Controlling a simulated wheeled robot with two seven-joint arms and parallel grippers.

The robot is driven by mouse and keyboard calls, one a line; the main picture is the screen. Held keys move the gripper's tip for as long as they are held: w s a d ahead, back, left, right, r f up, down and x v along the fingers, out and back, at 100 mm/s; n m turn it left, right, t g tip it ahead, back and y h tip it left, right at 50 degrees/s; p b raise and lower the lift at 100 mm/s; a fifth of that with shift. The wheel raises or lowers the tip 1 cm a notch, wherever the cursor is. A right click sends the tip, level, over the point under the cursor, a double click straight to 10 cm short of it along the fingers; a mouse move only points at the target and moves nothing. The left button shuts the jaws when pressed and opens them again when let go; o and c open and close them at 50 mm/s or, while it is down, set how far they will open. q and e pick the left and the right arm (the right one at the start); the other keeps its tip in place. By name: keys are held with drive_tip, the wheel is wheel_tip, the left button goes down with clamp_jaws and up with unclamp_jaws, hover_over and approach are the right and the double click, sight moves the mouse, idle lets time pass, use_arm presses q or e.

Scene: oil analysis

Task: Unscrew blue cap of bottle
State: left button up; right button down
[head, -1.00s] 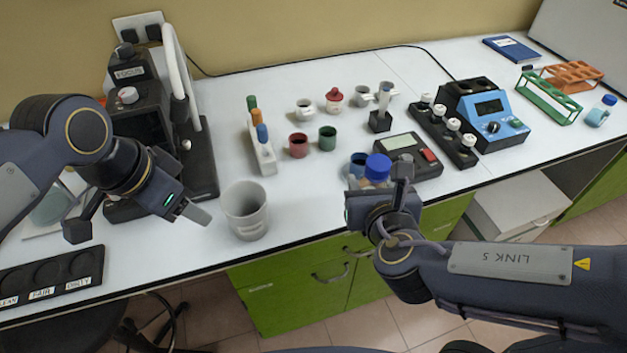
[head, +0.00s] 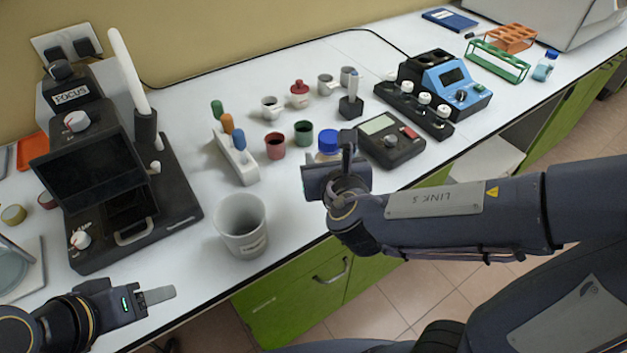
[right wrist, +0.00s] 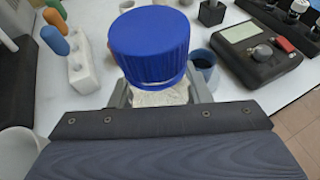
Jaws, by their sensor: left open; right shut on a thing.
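The bottle's blue cap (head: 328,141) shows in the head view just above my right gripper (head: 340,168). In the right wrist view the blue cap (right wrist: 150,45) is large and seated on the bottle (right wrist: 160,96), whose pale neck area shows below it. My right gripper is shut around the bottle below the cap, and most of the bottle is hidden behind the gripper. My left gripper (head: 150,297) is open and empty at the lower left of the head view, near the bench's front edge and well apart from the bottle.
A grey beaker (head: 242,226) stands near the front edge between my grippers. A black focus instrument (head: 110,180) fills the left. A white holder (head: 236,160) with coloured-handled tools, small cups and a black meter (head: 391,142) stand around the bottle.

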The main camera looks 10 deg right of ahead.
use_arm(q)
wheel_tip(320, 180, down, 2)
drive_tip(key=shift+f+b, duration=0.1)
drive_tip(key=shift+b, duration=0.6)
use_arm(e)
drive_tip(key=w+f, duration=0.1)
drive_tip(key=w+a+f, duration=0.1)
drive_tip(key=f, duration=0.1)
drive_tip(key=w+f, duration=0.2)
drive_tip(key=shift+a+f, duration=0.15)
drive_tip(key=shift+f, duration=0.05)
use_arm(q)
drive_tip(key=shift+f+b, duration=0.45)
drive_tip(key=shift+b, duration=0.05)
use_arm(e)
drive_tip(key=shift+f, duration=1.55)
use_arm(q)
drive_tip(key=shift+f+b, duration=0.3)
use_arm(e)
drive_tip(key=shift+f, duration=0.25)
use_arm(q)
drive_tip(key=shift+r, duration=0.1)
use_arm(e)
drive_tip(key=c, duration=0.8)
unclamp_jaws()
drive_tip(key=shift+r, duration=0.1)
drive_tip(key=shift+o, duration=0.2)
